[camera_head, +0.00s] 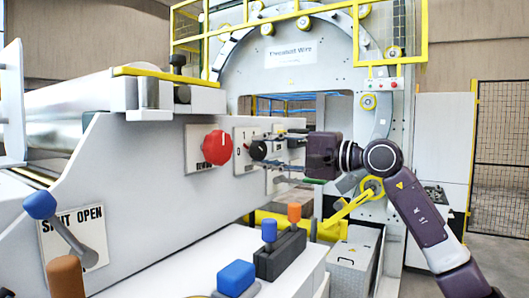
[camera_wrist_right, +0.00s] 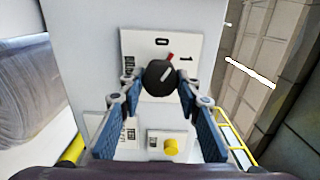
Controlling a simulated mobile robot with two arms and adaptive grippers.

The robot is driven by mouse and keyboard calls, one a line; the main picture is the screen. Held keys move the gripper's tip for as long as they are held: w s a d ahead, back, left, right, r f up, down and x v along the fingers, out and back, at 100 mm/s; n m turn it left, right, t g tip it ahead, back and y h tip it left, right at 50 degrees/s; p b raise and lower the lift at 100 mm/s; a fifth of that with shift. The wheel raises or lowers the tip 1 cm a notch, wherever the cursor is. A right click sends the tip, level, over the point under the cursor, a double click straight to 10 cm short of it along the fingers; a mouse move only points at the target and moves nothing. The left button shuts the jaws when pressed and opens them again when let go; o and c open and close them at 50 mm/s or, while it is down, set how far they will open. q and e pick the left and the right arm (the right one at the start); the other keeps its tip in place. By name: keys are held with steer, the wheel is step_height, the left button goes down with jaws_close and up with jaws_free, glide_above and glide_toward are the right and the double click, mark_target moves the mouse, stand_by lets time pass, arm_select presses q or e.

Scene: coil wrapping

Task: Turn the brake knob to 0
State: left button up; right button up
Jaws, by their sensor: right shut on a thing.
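The black brake knob (camera_wrist_right: 160,77) sits on a white plate (camera_wrist_right: 130,42) marked 0 and 1, with a partly hidden label at its left. In the right wrist view its red mark points up and slightly right, between the 0 and the 1. My right gripper (camera_head: 282,151) reaches the plate from the right in the head view. Its two blue-padded fingers stand on either side of the knob, shut on it. In the head view the knob (camera_head: 258,150) shows just left of the fingers. My left gripper is not in view.
A large red knob (camera_head: 217,147) sits on the same panel, left of the brake knob. A yellow button (camera_wrist_right: 171,147) is below the plate. Blue and orange levers (camera_head: 282,232) stand on the console in front. A yellow-railed ring machine (camera_head: 290,75) rises behind.

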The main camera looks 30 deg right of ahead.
steer(key=n, duration=0.5)
steer(key=shift+a+f+n, duration=0.1)
steer(key=shift+f+n, duration=0.05)
steer(key=shift+n, duration=0.25)
steer(key=shift+f, duration=0.1)
stand_by(0.3)
steer(key=o, duration=1.2)
steer(key=shift+s, duration=0.1)
steer(key=shift+c, duration=0.2)
steer(key=shift+r, duration=0.2)
steer(key=v, duration=1.2)
